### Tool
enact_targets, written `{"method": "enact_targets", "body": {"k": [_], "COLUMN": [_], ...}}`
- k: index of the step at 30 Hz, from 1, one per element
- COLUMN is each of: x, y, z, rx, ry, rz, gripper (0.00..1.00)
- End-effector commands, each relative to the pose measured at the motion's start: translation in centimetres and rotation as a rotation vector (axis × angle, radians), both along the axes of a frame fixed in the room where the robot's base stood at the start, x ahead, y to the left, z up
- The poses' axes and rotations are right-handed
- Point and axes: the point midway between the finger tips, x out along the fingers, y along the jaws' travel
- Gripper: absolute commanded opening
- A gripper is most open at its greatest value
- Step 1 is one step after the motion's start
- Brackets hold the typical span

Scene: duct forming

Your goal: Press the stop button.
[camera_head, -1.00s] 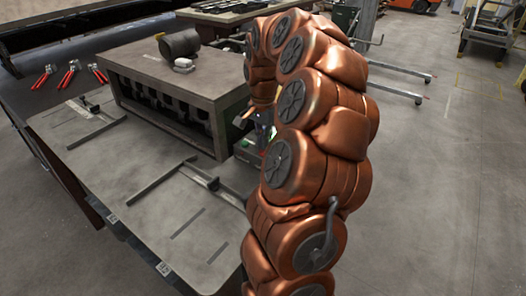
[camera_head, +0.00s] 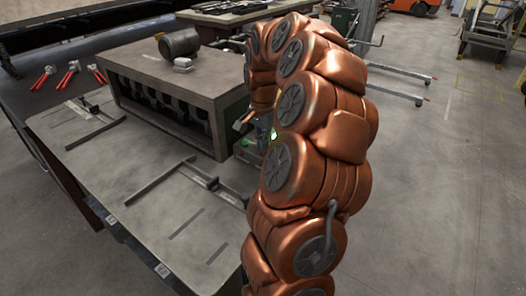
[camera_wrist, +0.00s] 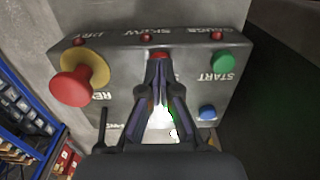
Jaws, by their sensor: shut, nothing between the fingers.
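In the wrist view a grey control box (camera_wrist: 130,35) shows upside-down lettering. A red button (camera_wrist: 158,54) sits in its middle, mostly covered by the tips of my gripper (camera_wrist: 160,64); its label is hidden. The fingers are together and empty, with the tips at the red button; whether they touch it I cannot tell. A large red mushroom knob (camera_wrist: 72,88) on a yellow ring is to the left. A green button (camera_wrist: 222,62) marked START is to the right. In the head view my arm hides most of the box and gripper.
A blue button (camera_wrist: 207,113) is below the green one. Small red lamps (camera_wrist: 217,36) line the box's top edge. In the head view a workbench (camera_head: 90,155) carries a raised grey unit (camera_head: 165,80) and red-handled tools (camera_head: 70,73). Open floor lies to the right.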

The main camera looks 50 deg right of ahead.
Motion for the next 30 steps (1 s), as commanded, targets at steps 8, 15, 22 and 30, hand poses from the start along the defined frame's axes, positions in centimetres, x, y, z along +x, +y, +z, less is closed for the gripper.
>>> {"method": "enact_targets", "body": {"k": [8, 15, 22, 30], "x": [0.0, 0.0, 0.0, 0.0], "y": [0.0, 0.0, 0.0, 0.0], "z": [-0.5, -0.1, 1.2, 2.9], "rx": [0.000, -0.001, 0.000, -0.002], "ry": [0.000, -0.001, 0.000, 0.000], "rz": [0.000, 0.000, -0.001, 0.000], "gripper": [0.00, 0.00, 0.00, 0.00]}}
